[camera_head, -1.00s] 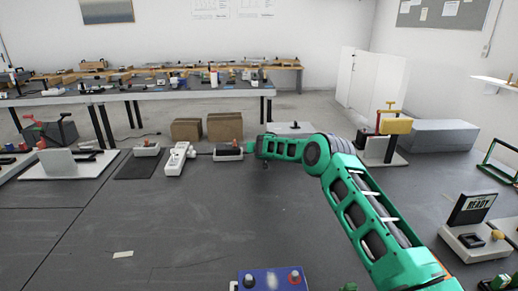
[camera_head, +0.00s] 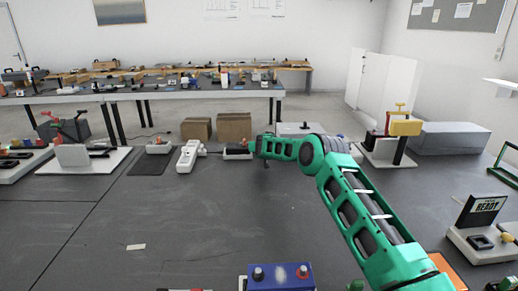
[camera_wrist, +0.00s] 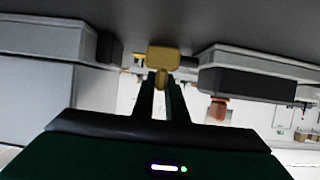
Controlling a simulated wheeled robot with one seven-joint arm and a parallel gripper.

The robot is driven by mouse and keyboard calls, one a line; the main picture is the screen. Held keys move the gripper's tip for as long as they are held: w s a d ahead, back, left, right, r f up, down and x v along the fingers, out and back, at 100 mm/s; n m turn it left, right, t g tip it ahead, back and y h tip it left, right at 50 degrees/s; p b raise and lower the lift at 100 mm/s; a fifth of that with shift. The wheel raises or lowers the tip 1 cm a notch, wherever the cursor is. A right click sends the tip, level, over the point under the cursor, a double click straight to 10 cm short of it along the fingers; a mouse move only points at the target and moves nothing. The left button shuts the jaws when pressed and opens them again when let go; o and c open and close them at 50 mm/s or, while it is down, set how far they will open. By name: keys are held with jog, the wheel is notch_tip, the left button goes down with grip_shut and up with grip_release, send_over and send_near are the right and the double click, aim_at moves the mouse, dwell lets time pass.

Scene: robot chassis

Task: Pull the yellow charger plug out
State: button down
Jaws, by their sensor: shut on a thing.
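The yellow plug (camera_wrist: 163,57) shows at the tips of my fingers in the wrist view. My gripper (camera_wrist: 161,82) is shut on its narrow near end. A dark part runs from the plug's right side toward a grey and black block (camera_wrist: 255,80); I cannot tell whether the plug is still seated there. In the head view my green arm reaches to a small white box with a black top (camera_head: 237,152). The gripper's fingers and the plug are not clearly visible there.
A white power strip (camera_head: 190,155) lies left of the small box. Cardboard boxes (camera_head: 233,127) stand behind. A stand with a yellow block (camera_head: 405,128) is at the right. A blue box (camera_head: 281,277) is at the near edge. The bench middle is clear.

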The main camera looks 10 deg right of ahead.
jog(key=c, duration=2)
grip_release()
jog(key=shift+a, duration=0.5)
jog(key=shift+c, duration=0.2)
jog(key=shift+d, duration=0.2)
jog(key=shift+v, duration=5.3)
jog(key=shift+d, duration=0.1)
